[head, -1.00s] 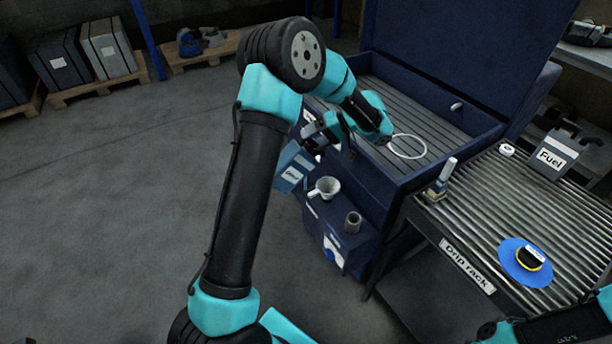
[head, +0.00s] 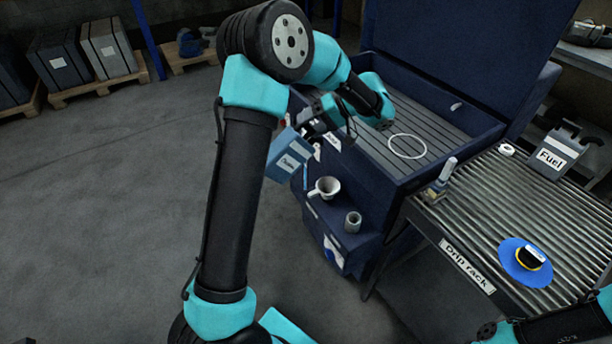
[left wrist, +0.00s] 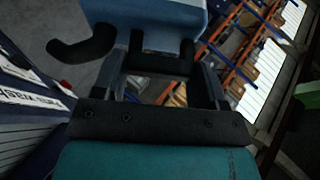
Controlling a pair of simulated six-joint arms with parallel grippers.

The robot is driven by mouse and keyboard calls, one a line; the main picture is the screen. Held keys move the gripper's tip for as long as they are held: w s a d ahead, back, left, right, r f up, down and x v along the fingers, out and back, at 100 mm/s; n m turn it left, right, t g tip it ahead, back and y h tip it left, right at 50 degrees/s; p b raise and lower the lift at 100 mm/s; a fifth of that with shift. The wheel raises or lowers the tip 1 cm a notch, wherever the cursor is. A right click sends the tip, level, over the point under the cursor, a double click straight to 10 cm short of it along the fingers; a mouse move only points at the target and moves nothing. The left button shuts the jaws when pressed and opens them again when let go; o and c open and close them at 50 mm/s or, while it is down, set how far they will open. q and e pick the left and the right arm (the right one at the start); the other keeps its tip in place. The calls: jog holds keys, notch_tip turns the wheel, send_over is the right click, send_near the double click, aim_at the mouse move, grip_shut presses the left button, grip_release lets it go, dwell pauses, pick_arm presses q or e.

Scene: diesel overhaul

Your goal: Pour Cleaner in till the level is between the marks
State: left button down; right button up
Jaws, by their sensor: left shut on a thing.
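A blue container (head: 287,158) with a white label, its lettering too small to read surely, hangs tilted beside the left front of the dark blue wash cabinet (head: 375,195). My left gripper (head: 316,128) is shut on it; the left wrist view shows the container's blue body (left wrist: 155,18) and black handle (left wrist: 160,62) at the fingers. A white funnel-like cup (head: 325,188) stands on the cabinet's front ledge, below and right of the container, apart from it. I cannot make out level marks or any liquid. My right gripper is out of view; only part of that arm shows.
A grey cylinder (head: 353,222) stands on the ledge right of the cup. The slatted drip rack (head: 470,225) at right carries a Fuel can (head: 558,155), a blue disc (head: 513,268) and a small bottle (head: 441,180). The floor at left is clear.

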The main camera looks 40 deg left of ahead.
pick_arm(q)
jog(key=shift+s+a+f+n+t+h, duration=0.15)
jog(key=shift+s+t+h, duration=0.1)
jog(key=shift+s+t, duration=0.15)
jog(key=shift+s+a+f+n+t+h, duration=0.1)
jog(key=shift+s+a+f+t+h, duration=0.1)
jog(key=shift+s+t, duration=0.15)
jog(key=shift+s+a+f+n+t+h, duration=0.15)
jog(key=shift+s+t+h, duration=0.15)
jog(key=shift+t, duration=0.15)
jog(key=shift+s+f+t, duration=0.25)
jog(key=shift+t, duration=0.05)
jog(key=shift+s+a+f+t+h, duration=0.3)
jog(key=shift+s+f+t+h, duration=0.25)
jog(key=shift+t, duration=0.25)
jog(key=shift+s+a+f+n+t+h, duration=0.15)
jog(key=shift+s+f+n+t+h, duration=0.2)
jog(key=shift+f+t, duration=0.35)
jog(key=shift+s, duration=0.1)
jog(key=shift+s+a+f+t+h, duration=0.15)
jog(key=shift+s+f+t+h, duration=0.1)
jog(key=shift+f+t, duration=0.35)
jog(key=shift+s+a+f+n+t+h, duration=0.15)
jog(key=shift+f+n+t+h, duration=0.1)
jog(key=shift+f+t, duration=0.25)
jog(key=shift+s+d+f+n+t+h, duration=0.1)
jog(key=shift+s+f+n+t+h, duration=0.1)
jog(key=shift+f+t, duration=0.25)
jog(key=shift+r, duration=0.15)
